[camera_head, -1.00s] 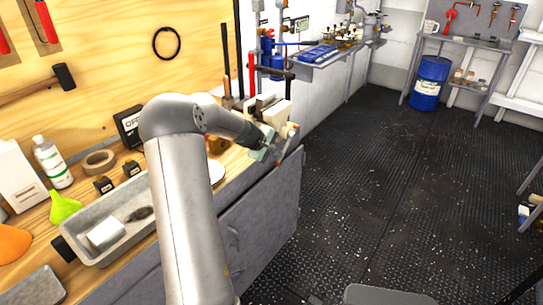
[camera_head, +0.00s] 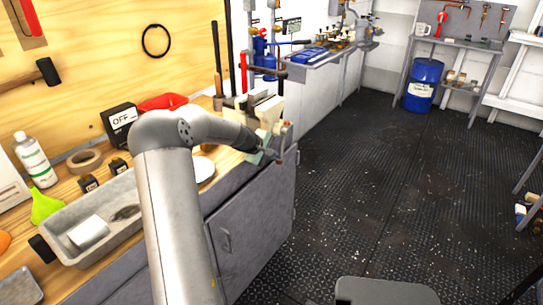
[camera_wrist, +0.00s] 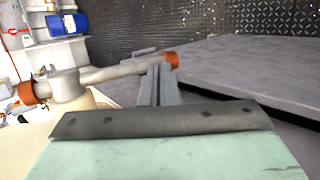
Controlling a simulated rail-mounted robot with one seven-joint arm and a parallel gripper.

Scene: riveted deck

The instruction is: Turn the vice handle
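The vice (camera_head: 266,108) stands at the far end of the wooden workbench, pale-bodied with dark jaws. Its handle (camera_head: 286,138) is a grey bar with orange-brown end caps, standing steeply on the vice's right side. In the wrist view the handle (camera_wrist: 112,73) runs from a cap at left, past the round screw head, to a cap at upper middle. My gripper (camera_head: 275,156) is at the handle's lower end. In the wrist view its narrow grey fingers (camera_wrist: 159,80) are close together, against the bar beside the cap. Whether they touch it is hard to tell.
The workbench (camera_head: 216,184) carries a grey tray (camera_head: 68,218), a tape roll (camera_head: 85,162) and a bottle (camera_head: 35,160) beside my arm. Pipes and a blue fitting (camera_head: 265,58) stand behind the vice. The dark floor (camera_head: 370,180) to the right is open.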

